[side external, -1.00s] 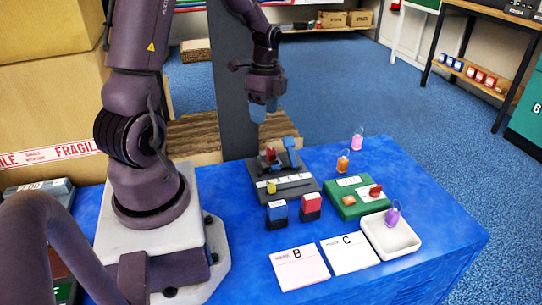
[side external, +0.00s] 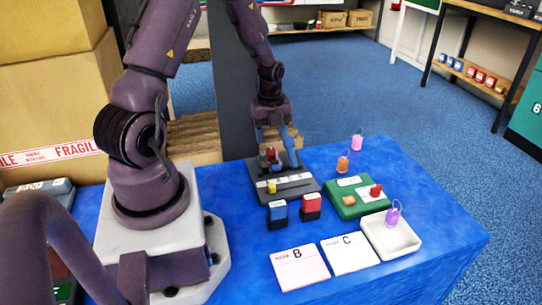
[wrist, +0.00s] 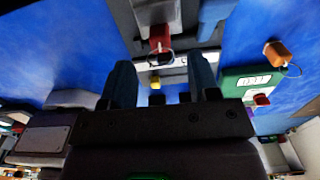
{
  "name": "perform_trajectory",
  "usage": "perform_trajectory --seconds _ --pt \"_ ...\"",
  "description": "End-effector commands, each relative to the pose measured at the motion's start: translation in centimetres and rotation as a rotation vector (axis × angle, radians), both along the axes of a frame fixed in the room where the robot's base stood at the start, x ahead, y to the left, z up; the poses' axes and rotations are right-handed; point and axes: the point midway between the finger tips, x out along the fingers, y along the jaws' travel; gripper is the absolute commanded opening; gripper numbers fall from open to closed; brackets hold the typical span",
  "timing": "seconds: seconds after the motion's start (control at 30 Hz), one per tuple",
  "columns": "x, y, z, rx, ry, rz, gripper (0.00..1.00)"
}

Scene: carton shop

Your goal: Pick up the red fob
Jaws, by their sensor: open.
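The red fob (side external: 271,154) is on the dark slotted rack (side external: 305,187) at the back of the blue table. In the wrist view the red fob (wrist: 160,36), with a ring at its end, shows ahead of the fingers, roughly midway between them. My gripper (side external: 274,140) is directly above the back of the rack, pointing down, with its blue fingers close to the fob. In the wrist view my gripper (wrist: 162,77) has its fingers wide apart with nothing held between them. I cannot tell how far the fingertips are from the fob.
A yellow piece (side external: 271,187) is on the rack front. Blue and red stamp-like blocks (side external: 277,212) (side external: 311,204) stand before it. A green box (side external: 345,207), orange fob (side external: 343,163), pink fob (side external: 357,143) and white tray (side external: 376,251) holding a purple fob (side external: 393,216) are right. Cards lie in front.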

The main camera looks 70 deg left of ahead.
Motion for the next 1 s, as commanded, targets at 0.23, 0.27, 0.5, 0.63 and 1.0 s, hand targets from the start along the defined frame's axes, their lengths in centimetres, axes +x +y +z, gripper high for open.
perform_trajectory --seconds 0.23,0.27,0.5,0.63,1.0 --pt "0.0 0.2 -3.1 -0.002 0.004 -0.001 0.55" --pt "0.0 0.3 -3.6 -0.002 0.004 0.000 0.55" --pt "0.0 0.3 -5.3 0.001 0.000 0.000 0.55" --pt "0.0 0.3 -5.3 0.001 0.000 0.000 0.55" --pt "0.0 0.3 -5.2 0.000 0.000 0.001 0.00"
